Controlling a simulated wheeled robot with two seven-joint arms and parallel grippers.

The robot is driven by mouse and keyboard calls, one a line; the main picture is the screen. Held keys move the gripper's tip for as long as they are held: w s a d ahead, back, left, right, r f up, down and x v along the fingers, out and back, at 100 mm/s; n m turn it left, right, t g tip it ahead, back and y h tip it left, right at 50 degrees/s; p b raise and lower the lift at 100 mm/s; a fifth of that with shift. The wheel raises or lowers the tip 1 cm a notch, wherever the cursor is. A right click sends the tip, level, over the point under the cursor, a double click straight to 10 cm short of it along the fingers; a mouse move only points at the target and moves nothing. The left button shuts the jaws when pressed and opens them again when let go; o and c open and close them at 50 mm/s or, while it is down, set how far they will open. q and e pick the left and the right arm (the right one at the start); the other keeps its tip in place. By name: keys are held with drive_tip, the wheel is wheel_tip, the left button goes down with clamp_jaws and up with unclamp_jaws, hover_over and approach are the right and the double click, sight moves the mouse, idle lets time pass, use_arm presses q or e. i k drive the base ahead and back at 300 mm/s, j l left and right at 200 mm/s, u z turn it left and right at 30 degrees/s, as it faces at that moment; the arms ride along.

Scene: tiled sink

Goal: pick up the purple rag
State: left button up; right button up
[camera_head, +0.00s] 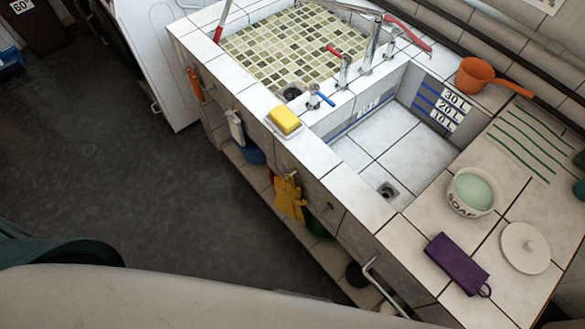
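The purple rag (457,263) lies folded flat on the white tiled counter near its front right corner. A small dark loop sticks out at its lower right end. It lies just left of a round white lid (525,248) and below a soap bowl (473,192). Neither of my grippers shows in the head view, so nothing is seen touching the rag.
Two tiled basins lie left of the rag, the nearer one white (395,150). Yellow gloves (290,197) hang at the front. The floor is clear.

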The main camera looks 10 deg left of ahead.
sight(458, 266)
drive_tip(key=z, duration=0.4)
drive_tip(key=k+l+z, duration=0.1)
drive_tip(key=z, duration=0.35)
drive_tip(key=l+z, duration=0.15)
drive_tip(key=z, duration=0.25)
